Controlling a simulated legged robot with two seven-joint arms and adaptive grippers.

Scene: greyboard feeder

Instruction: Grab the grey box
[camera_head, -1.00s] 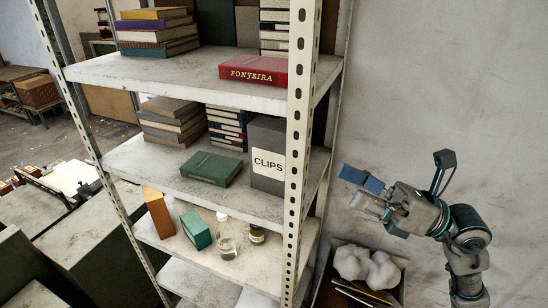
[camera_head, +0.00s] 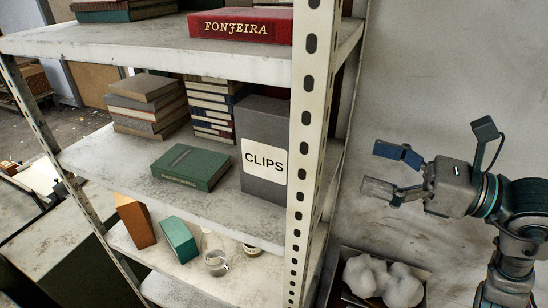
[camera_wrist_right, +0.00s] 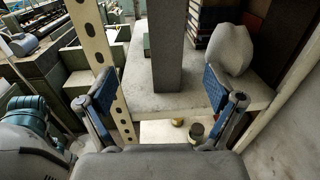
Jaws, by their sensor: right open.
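The grey box (camera_head: 262,150) with a white CLIPS label stands upright on the middle shelf (camera_head: 110,160), just left of the front shelf post. In the right wrist view the grey box (camera_wrist_right: 168,45) stands ahead, between my fingers in the picture but beyond them. My right gripper (camera_head: 385,171) is open and empty, to the right of the shelf post and apart from the box. Its two blue-padded fingers are spread in the right wrist view (camera_wrist_right: 163,100). My left gripper is not in view.
The perforated post (camera_head: 309,140) stands between my right gripper and the box. A green book (camera_head: 192,167) lies left of the box, with stacked books behind. A red book (camera_head: 240,26) lies on the shelf above. A bin (camera_head: 342,290) with white lumps stands below my gripper.

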